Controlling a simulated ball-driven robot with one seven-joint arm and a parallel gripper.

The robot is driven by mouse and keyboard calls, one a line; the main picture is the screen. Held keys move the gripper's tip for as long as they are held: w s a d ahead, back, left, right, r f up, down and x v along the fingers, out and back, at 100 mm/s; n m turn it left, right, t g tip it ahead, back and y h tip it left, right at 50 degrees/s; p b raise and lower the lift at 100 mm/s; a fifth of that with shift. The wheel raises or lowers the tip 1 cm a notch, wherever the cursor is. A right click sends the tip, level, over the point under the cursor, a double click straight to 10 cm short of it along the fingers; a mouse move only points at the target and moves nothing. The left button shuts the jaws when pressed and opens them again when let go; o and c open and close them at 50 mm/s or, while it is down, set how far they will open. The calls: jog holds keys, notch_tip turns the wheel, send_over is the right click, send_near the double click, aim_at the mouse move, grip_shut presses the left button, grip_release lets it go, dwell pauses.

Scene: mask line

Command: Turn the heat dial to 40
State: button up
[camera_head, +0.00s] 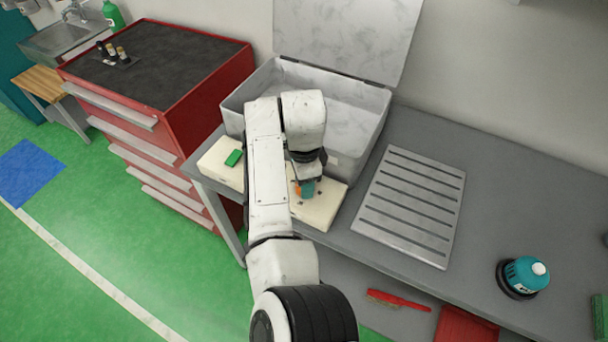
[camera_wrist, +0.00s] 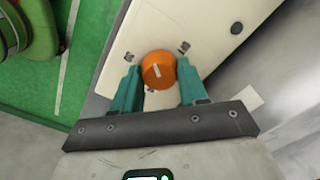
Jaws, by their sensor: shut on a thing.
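The heat dial is an orange round knob (camera_wrist: 158,70) with a pale pointer line, set on a cream panel (camera_wrist: 205,25). Small dark marks sit around it; their numbers are too small to read. My gripper (camera_wrist: 158,82) has its two teal fingers on either side of the dial, shut on it. In the head view my gripper (camera_head: 304,188) reaches down to the cream panel (camera_head: 322,212), and a bit of the orange dial (camera_head: 297,190) shows beside the teal fingers. My arm hides part of the panel.
A large grey bin (camera_head: 345,100) with a raised lid stands right behind the panel. A slotted metal plate (camera_head: 412,205) lies to the right, with a teal-topped device (camera_head: 525,275) farther right. A red tool cabinet (camera_head: 205,85) stands at left.

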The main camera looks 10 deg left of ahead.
jog(key=n+p, duration=0.2)
jog(key=n, duration=0.1)
jog(key=shift+r+n, duration=0.15)
jog(key=shift+n, duration=0.15)
jog(key=n+p, duration=0.1)
jog(key=n, duration=0.2)
jog(key=shift+n, duration=0.3)
jog(key=n, duration=0.3)
jog(key=shift+n, duration=0.4)
jog(key=n, duration=0.3)
jog(key=shift+n, duration=0.3)
jog(key=n, duration=0.3)
jog(key=shift+w+n, duration=0.1)
jog(key=shift+n, duration=0.2)
jog(key=n, duration=0.3)
jog(key=shift+n, duration=0.3)
jog(key=n, duration=0.6)
jog(key=shift+n, duration=0.4)
